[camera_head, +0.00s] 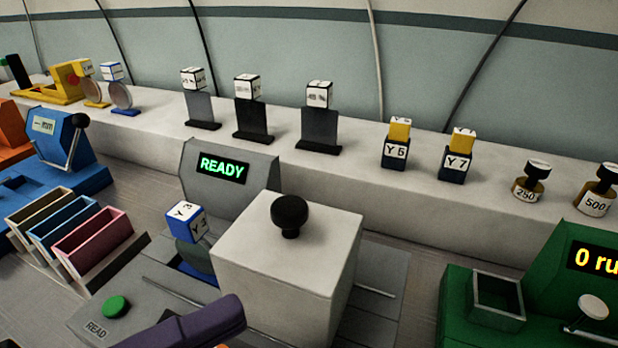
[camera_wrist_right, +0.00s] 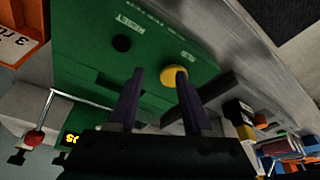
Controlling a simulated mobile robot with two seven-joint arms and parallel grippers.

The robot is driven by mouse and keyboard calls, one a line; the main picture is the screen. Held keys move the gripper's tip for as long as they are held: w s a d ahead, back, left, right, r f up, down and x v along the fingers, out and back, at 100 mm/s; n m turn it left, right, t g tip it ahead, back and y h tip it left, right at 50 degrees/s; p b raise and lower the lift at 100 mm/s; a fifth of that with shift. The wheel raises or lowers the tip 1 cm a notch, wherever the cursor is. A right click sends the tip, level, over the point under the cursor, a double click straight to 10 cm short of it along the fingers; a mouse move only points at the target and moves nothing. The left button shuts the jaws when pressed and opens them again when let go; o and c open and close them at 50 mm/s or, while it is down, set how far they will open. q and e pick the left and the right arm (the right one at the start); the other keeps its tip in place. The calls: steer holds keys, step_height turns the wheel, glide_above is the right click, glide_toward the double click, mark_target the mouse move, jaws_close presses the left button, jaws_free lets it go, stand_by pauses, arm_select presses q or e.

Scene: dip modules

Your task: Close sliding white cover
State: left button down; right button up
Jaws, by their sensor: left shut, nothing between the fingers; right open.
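The white cover (camera_head: 280,262) is a box with a black knob (camera_head: 290,214) on top, standing on a grey instrument (camera_head: 232,165) whose screen reads READY. Thin metal rails show on both sides of the cover. A blue-and-white cube marked Y 3 (camera_head: 185,222) sits on a disc holder just left of the cover, uncovered and partly hidden by it. My left gripper (camera_head: 232,315), with purple fingers, is shut and empty in front of the cover, near the bottom edge. My right gripper (camera_wrist_right: 158,77) is open and empty in the right wrist view, over a green machine (camera_wrist_right: 95,75).
A green READ button (camera_head: 116,306) is on the instrument's front left. Coloured trays (camera_head: 93,242) stand at the left. A green machine (camera_head: 540,285) stands at the right. Several modules and weights line the white back shelf (camera_head: 350,160).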

mark_target(292, 261)
arm_select(q)
steer(key=x, duration=0.3)
steer(key=p+x, duration=0.1)
steer(key=x, duration=0.6)
steer(key=shift+s+d+r+p, duration=0.1)
steer(key=shift+s+r+p, duration=0.15)
steer(key=shift+r+p, duration=0.05)
arm_select(e)
steer(key=shift+r, duration=0.8)
arm_select(q)
steer(key=w+a, duration=0.1)
steer(key=a, duration=0.1)
steer(key=shift+w+a+f, duration=0.15)
steer(key=shift+w+a, duration=0.2)
steer(key=shift+w, duration=0.05)
arm_select(e)
steer(key=shift+w+r, duration=0.1)
steer(key=shift+r, duration=0.1)
arm_select(q)
steer(key=shift+w+a, duration=0.2)
steer(key=shift+a, duration=0.05)
steer(key=shift+a, duration=0.1)
